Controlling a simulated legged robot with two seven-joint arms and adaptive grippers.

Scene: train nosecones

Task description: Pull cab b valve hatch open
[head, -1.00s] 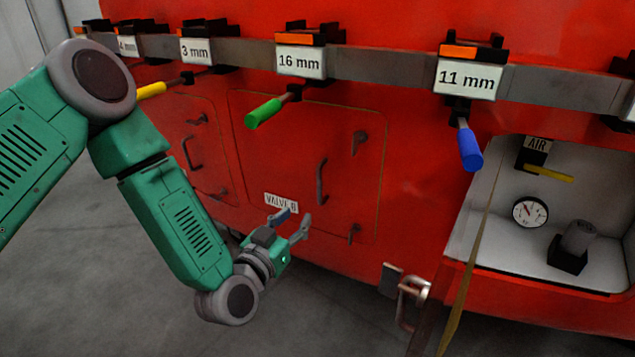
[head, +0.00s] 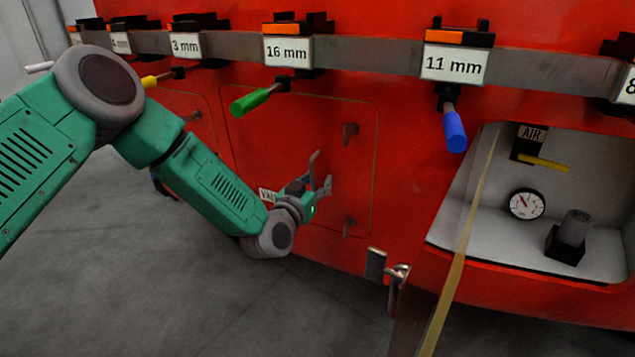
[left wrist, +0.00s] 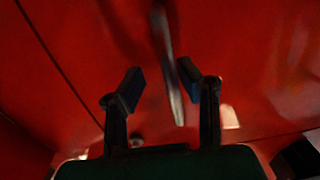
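The cab b valve hatch (head: 290,120) is a red panel with a thin outline, and it looks closed, flush with the red wall. Two small latches, an upper one (head: 349,133) and a lower one (head: 348,228), sit near its right side. Its label (head: 267,195) is partly hidden by my arm. My left gripper (head: 320,174) is at the hatch's middle, by the handle, which is hard to separate from the fingers in the head view. In the left wrist view the gripper (left wrist: 160,85) is open, and the blurred handle (left wrist: 169,65) runs between its fingertips. I cannot tell whether they touch it. My right gripper is not in view.
Above the hatch, a grey rail carries labelled holders with tools, including a green-handled (head: 250,101) and a blue-handled one (head: 455,130). To the right is an open recess with a gauge (head: 527,204). A metal latch (head: 397,275) juts out below right. Grey floor (head: 180,310) is clear.

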